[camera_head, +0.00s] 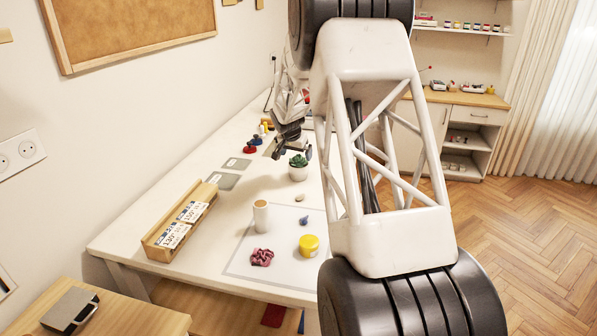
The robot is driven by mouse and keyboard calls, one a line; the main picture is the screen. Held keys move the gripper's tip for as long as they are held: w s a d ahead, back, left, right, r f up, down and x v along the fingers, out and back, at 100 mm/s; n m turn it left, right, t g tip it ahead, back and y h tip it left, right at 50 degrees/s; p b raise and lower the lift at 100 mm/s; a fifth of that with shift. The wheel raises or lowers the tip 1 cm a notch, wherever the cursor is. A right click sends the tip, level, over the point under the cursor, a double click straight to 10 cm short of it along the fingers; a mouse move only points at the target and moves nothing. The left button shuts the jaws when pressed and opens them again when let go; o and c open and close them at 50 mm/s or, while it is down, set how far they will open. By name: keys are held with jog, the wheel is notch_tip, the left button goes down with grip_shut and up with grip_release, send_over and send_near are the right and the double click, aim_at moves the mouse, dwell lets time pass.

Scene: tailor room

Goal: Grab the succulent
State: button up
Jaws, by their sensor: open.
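The succulent (298,167) is a small green plant in a white pot. It stands upright on the white table (140,217), near the middle of the view. My gripper (291,152) is just above and beside the plant, at its upper left in the picture. The gripper is dark, small and partly hard to make out; it appears open and empty. Whether a fingertip touches the leaves cannot be told. My arm covers the right part of the table.
A wooden box of cards (180,222), a pale cylinder (261,216), a maroon scrunchie (262,257), a yellow jar (309,245) and a small blue item (304,220) lie in front of the plant. A small beige stone-like item (300,197) is close to the pot. Red and blue items (252,144) sit behind.

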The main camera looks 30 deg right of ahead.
aim_at(298, 161)
jog(key=shift+d+f, duration=0.1)
jog(key=shift+f, duration=0.15)
jog(key=shift+x, duration=2.65)
jog(key=shift+c, duration=0.3)
jog(key=c, duration=0.8)
jog(key=shift+r, duration=0.25)
